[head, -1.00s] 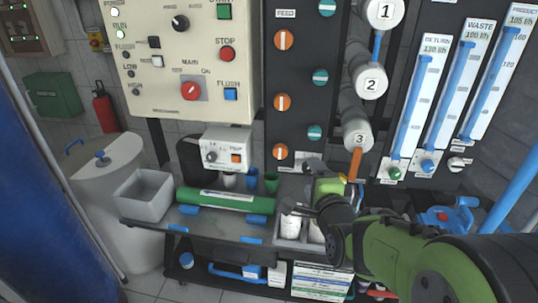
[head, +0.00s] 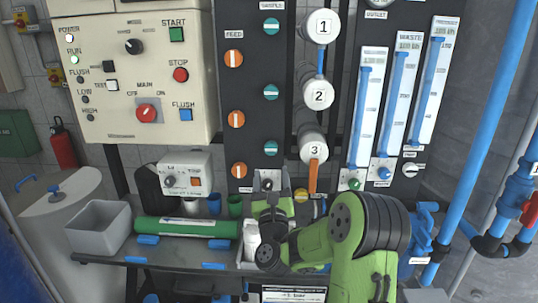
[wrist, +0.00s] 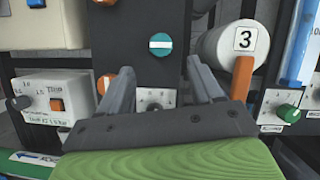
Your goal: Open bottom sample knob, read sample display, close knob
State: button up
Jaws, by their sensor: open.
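The bottom sample knob is the lowest teal disc (head: 271,148) in the right column of the dark panel. Its white bar lies horizontal. In the wrist view the same teal knob (wrist: 160,45) shows just above and beyond the fingertips. My gripper (wrist: 160,82) is open and empty, its two grey fingers spread below the knob, not touching it. In the head view my gripper (head: 270,182) is at the panel's lower edge. A small pale plate with dark marks (wrist: 156,100) shows between the fingers, partly hidden; I cannot tell whether it is the sample display.
Orange feed knobs (head: 239,170) stand left of the teal ones. White cylinder 3 (head: 314,146) with an orange handle is close on the right. A white box with an orange switch (head: 184,175) is on the left. A green tube (head: 188,227) lies on the bench below.

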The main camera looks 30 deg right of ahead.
aim_at(271, 150)
jog(key=p+x, duration=0.1)
jog(key=x, duration=0.3)
jog(key=p+x, duration=0.2)
jog(key=x, duration=0.2)
jog(key=shift+s+r, duration=0.15)
jog(key=shift+r, duration=0.05)
jog(key=shift+w+d+p, duration=0.2)
jog(key=shift+w+p, duration=0.05)
jog(key=shift+p, duration=0.05)
jog(key=c, duration=1.1)
jog(key=shift+o, duration=0.2)
